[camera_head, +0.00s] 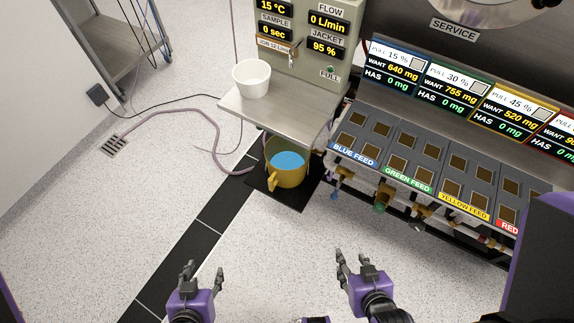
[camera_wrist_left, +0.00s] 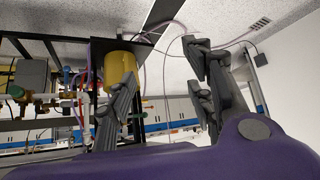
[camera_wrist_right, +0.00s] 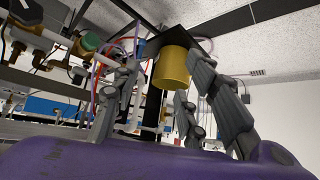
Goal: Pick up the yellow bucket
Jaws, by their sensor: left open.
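The yellow bucket (camera_head: 291,178) stands upright on a black mat (camera_head: 268,195) on the floor, under the edge of a grey shelf. It holds blue liquid (camera_head: 287,160), and a handle sticks out at its front left. It also shows in the left wrist view (camera_wrist_left: 121,66) and the right wrist view (camera_wrist_right: 172,68). My left gripper (camera_head: 203,270) is open and empty, in front of the bucket and to its left. My right gripper (camera_head: 352,262) is open and empty, in front of the bucket and to its right. Neither touches the bucket.
A white cup (camera_head: 251,78) stands on the grey shelf (camera_head: 285,118) above the bucket. The feed bench (camera_head: 420,160) with valves under it is at the right. A pink hose (camera_head: 217,140) lies on the floor at the left. The floor in front of the bucket is clear.

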